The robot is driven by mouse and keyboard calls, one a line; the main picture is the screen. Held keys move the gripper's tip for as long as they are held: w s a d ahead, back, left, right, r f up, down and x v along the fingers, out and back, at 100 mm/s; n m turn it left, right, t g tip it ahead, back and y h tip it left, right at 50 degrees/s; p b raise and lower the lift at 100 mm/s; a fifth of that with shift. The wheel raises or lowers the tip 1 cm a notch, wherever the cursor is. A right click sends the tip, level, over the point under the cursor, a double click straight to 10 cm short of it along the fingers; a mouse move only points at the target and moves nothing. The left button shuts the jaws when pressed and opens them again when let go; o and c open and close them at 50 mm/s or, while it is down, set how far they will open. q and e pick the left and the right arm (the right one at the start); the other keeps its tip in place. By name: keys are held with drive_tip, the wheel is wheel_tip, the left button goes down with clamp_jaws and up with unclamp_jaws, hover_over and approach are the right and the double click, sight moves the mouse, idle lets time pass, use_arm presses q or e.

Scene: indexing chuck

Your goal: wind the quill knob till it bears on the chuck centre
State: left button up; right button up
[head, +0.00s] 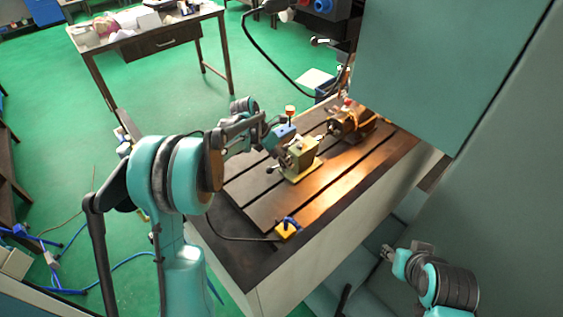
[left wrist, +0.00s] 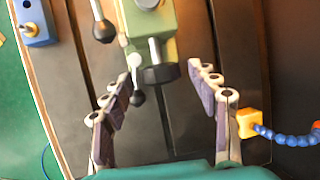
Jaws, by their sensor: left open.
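The olive-green tailstock (head: 301,158) stands on the slotted bench, facing the chuck (head: 349,121) beyond it. In the left wrist view its body (left wrist: 150,28) is at the top, with the black quill knob (left wrist: 160,74) on a pale shaft at its near end. My left gripper (left wrist: 164,85) is open, with one finger on each side of the knob and visible gaps between. In the head view my left arm hides part of this area. The quill tip's contact with the chuck centre is too small to tell. My right gripper (head: 389,252) is low at the right, apart from the bench.
Ball-ended levers (left wrist: 103,31) stick out beside the tailstock. A blue block (left wrist: 36,22) sits to its left. A yellow block (head: 287,230) with a blue hose is near the bench's front edge. A large teal panel (head: 440,70) overhangs the right side.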

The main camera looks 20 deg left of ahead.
use_arm(q)
drive_tip(key=shift+w+d+f, duration=0.1)
drive_tip(key=shift+d+f, duration=0.05)
drive_tip(key=shift+f, duration=0.25)
drive_tip(key=c, duration=1.2)
drive_tip(key=shift+o, duration=0.2)
drive_tip(key=shift+s+d+m+t+y, duration=0.1)
drive_tip(key=shift+d+m+t+y, duration=0.1)
drive_tip(key=shift+t+y, duration=0.3)
drive_tip(key=shift+s+d+m+t+y, duration=0.1)
drive_tip(key=shift+m+t+y, duration=0.1)
drive_tip(key=shift+y, duration=0.5)
drive_tip(key=shift+s+d+m+t+y+b, duration=0.1)
drive_tip(key=shift+m+t+y+b, duration=0.2)
drive_tip(key=shift+t+y+b, duration=0.7)
drive_tip(key=shift+y+p, duration=0.3)
drive_tip(key=shift+y, duration=0.3)
